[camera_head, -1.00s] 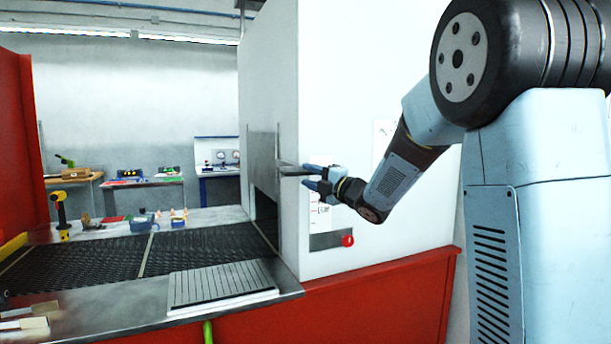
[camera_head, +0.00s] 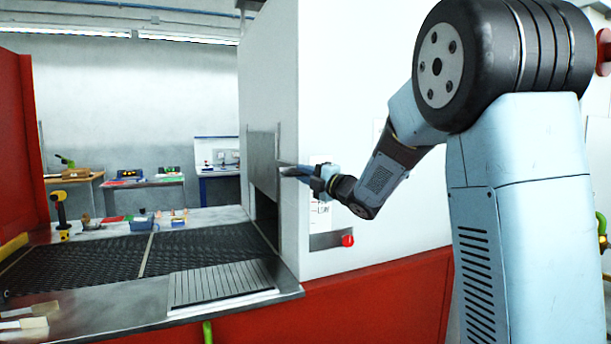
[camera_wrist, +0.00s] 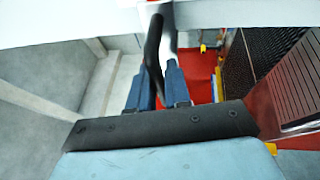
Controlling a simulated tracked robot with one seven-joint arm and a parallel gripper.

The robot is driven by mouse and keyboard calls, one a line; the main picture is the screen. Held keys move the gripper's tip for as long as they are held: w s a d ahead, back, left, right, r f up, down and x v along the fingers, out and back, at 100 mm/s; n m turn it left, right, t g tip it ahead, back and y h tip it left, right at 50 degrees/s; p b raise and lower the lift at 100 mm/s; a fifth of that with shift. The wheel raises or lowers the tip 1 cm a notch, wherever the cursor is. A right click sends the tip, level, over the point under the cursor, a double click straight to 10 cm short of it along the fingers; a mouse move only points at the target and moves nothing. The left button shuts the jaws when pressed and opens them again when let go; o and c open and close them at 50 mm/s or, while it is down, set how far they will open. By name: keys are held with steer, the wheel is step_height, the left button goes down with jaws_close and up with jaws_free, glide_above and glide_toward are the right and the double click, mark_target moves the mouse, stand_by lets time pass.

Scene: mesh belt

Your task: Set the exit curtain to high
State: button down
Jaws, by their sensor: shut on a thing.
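The exit curtain (camera_head: 263,160) is a grey metal panel at the mouth of the white housing, with a dark opening below its lower edge. A handle sticks out from its right side; in the wrist view the handle (camera_wrist: 153,45) is a dark bar. My gripper (camera_head: 300,172) is at this handle and shut on it, with the blue fingers (camera_wrist: 159,80) on either side of the bar. A white label (camera_head: 323,210) with small marks and a low word is on the housing just below, partly hidden by my gripper.
A red knob (camera_head: 347,240) on a grey strip sits below my gripper. The dark mesh belt (camera_head: 200,248) runs into the opening, with a ribbed plate (camera_head: 222,283) in front.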

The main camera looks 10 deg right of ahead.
stand_by(0.4)
step_height(320, 180, down, 7)
steer(key=shift+f, duration=0.2)
stand_by(0.3)
steer(key=c, duration=1.2)
jaws_free()
steer(key=shift+o, duration=0.2)
steer(key=v, duration=1.3)
steer(key=shift+s+d, duration=0.2)
steer(key=shift+s, duration=0.1)
